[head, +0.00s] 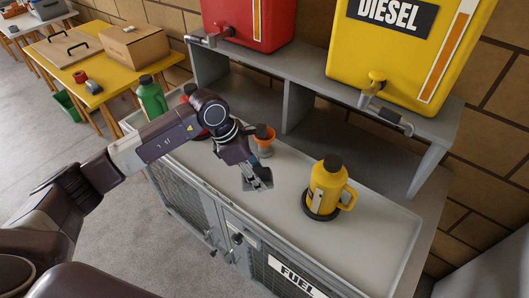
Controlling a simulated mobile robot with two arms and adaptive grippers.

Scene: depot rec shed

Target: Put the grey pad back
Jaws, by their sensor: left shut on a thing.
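My left gripper (256,180) is above the grey counter top, left of the yellow jug. It is shut on a small, flat grey thing, which looks like the grey pad (259,181); the fingers and the small size make its outline hard to tell. I cannot tell whether it touches the counter. My right gripper is not in view.
A yellow jug (327,186) stands on a dark round base on the counter (285,190). An orange funnel-like item (265,141) and a green jug (151,99) stand behind and left. Red and yellow DIESEL (400,50) tanks sit on a grey shelf (290,70) behind.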

